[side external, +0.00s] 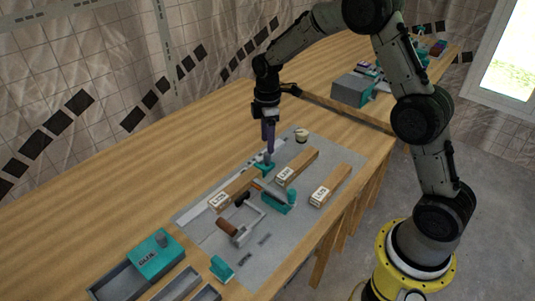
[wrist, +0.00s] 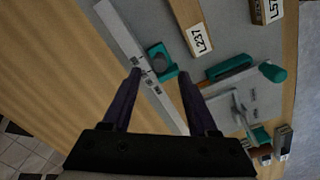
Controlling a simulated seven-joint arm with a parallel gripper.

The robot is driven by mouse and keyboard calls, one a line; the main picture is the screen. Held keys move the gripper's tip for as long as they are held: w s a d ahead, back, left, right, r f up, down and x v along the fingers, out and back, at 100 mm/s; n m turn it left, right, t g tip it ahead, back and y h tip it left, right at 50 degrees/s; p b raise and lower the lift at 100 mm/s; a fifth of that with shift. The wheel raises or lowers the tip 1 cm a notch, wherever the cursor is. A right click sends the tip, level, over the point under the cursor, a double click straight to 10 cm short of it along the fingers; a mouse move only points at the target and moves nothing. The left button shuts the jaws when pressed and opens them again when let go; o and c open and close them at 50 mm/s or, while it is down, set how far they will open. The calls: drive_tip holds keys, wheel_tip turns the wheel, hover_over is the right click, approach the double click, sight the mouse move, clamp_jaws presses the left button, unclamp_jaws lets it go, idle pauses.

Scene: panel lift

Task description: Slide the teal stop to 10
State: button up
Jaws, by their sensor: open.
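The teal stop (side external: 265,167) sits on the pale scale rail (side external: 222,197) on the grey panel. In the wrist view the teal stop (wrist: 162,62) is beside the marked scale (wrist: 125,38), and its body has a dark rounded part. The scale's figures are too small to read, so I cannot tell the stop's value. My gripper (side external: 268,153) points down above the stop. In the wrist view my gripper (wrist: 159,73) is open, with one fingertip to each side of the stop's near end. I cannot tell whether either finger touches it.
Labelled wooden blocks (side external: 298,167) lie right of the stop. A teal-ended clamp (side external: 277,202) and a brown-handled lever (side external: 229,228) are in front. A teal box (side external: 155,255) stands at the front left. The bare wooden table (side external: 110,225) is clear left of the panel.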

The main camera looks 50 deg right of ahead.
sight(267, 154)
wheel_tip(267, 154, down, 6)
drive_tip(key=shift+r, duration=0.1)
idle(0.4)
clamp_jaws()
idle(1.2)
